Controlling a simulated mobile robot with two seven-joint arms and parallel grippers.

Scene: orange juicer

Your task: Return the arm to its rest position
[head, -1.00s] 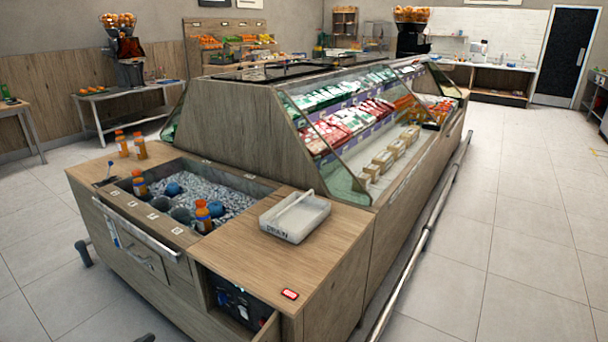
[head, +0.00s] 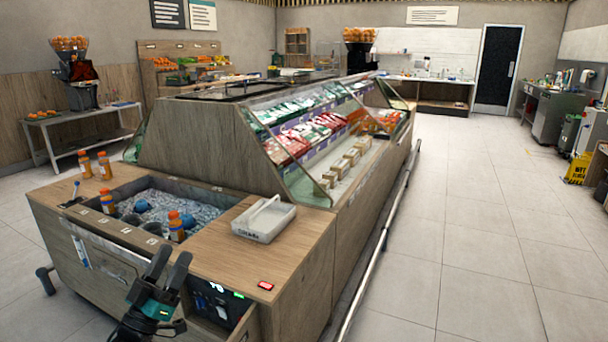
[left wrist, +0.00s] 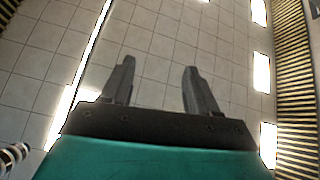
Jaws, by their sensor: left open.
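My left gripper (head: 168,267) is at the bottom of the head view, in front of the wooden counter with the ice well. Its two dark fingers point up and stand apart, with nothing between them. In the left wrist view the same gripper (left wrist: 160,85) shows two separated fingers with the tiled ceiling and bright light strips beyond them. My right gripper is in neither view.
A white tray (head: 263,220) and a small red item (head: 265,285) lie on the counter (head: 225,249). An opening with dark equipment is below. Floor (head: 470,260) at right is clear.

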